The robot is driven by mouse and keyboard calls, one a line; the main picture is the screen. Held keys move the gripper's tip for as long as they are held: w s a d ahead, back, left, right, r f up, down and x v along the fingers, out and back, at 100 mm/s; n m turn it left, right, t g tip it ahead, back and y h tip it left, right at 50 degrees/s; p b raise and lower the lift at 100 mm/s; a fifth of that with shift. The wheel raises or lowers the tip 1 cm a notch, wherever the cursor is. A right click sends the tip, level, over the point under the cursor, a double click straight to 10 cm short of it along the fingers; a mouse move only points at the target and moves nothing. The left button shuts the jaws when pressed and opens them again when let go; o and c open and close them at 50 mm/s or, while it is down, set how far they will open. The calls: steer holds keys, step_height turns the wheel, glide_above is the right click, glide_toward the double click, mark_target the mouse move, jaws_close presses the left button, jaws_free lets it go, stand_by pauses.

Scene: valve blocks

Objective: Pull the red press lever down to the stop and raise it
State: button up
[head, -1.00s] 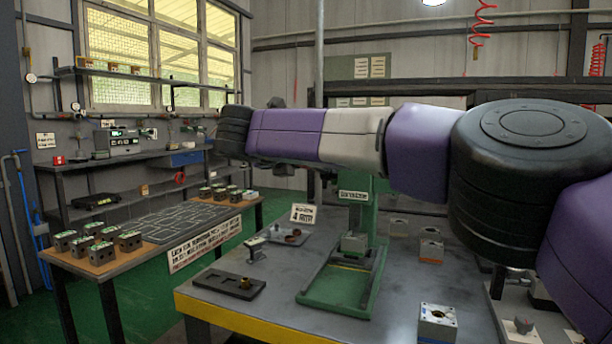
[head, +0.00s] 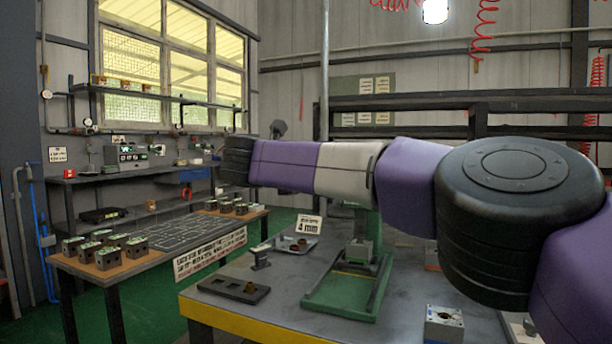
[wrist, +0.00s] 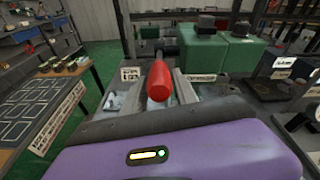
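In the wrist view the red lever handle (wrist: 160,84) points toward me from the press, between the two grey fingers of my gripper (wrist: 157,78). The fingers look apart, with a gap at the left of the handle; whether the right one touches it I cannot tell. The green press head (wrist: 215,50) is just beyond to the right. In the head view the green press (head: 348,286) stands on the grey bench, its base and a small block on it showing. My arm hides its upper part, the lever and my gripper there.
The grey bench (head: 228,309) has a yellow front edge and holds a dark tray (head: 233,290), a "4 mm" sign (head: 309,225) and a metal block (head: 443,324). A wooden table (head: 80,262) with several valve blocks stands at the left, with green floor between.

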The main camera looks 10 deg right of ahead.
steer(key=shift+o, duration=0.7)
steer(key=shift+r, duration=0.15)
steer(key=shift+s+a+r, duration=0.1)
steer(key=v, duration=0.7)
steer(key=shift+s, duration=0.2)
steer(key=shift+a, duration=0.15)
